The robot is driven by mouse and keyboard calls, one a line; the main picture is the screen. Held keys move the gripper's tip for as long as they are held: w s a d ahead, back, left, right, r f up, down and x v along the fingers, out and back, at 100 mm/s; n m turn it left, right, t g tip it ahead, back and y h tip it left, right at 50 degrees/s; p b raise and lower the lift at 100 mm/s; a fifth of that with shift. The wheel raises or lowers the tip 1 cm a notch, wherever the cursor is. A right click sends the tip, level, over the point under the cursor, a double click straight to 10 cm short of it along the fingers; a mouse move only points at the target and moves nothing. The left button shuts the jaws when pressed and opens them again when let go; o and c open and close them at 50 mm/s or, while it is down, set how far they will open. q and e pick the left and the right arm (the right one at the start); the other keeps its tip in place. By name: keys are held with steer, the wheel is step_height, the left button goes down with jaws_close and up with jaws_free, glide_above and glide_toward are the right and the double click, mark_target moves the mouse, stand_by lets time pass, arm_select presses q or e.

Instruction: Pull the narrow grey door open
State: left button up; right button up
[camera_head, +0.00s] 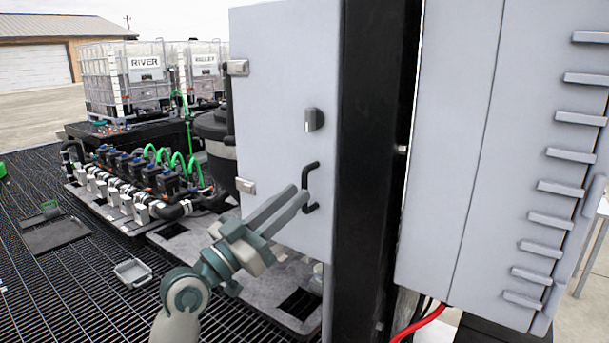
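The narrow grey door (275,110) is a flat upright panel in the middle of the head view. It has hinges on its left edge, a dark grey knob (314,119) and a black bar handle (312,169) near its right edge. The door's right edge lies beside a black post, and I see no clear gap there. My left gripper (303,194) reaches up from below left. Its fingers lie close together at the handle's upright bar and look shut on it. The fingertips hide part of the handle. My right gripper is not in view.
A black post (372,150) stands right of the door. A wider grey cabinet (450,130) with stacked ledges is further right. Left are a valve manifold (125,190) with green hoses, caged totes (125,85), and a small tray (133,271) on dark grating. Open grating lies front left.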

mark_target(305, 205)
arm_select(q)
steer(key=shift+p+x, duration=0.75)
steer(key=shift+x, duration=1.3)
jaws_close()
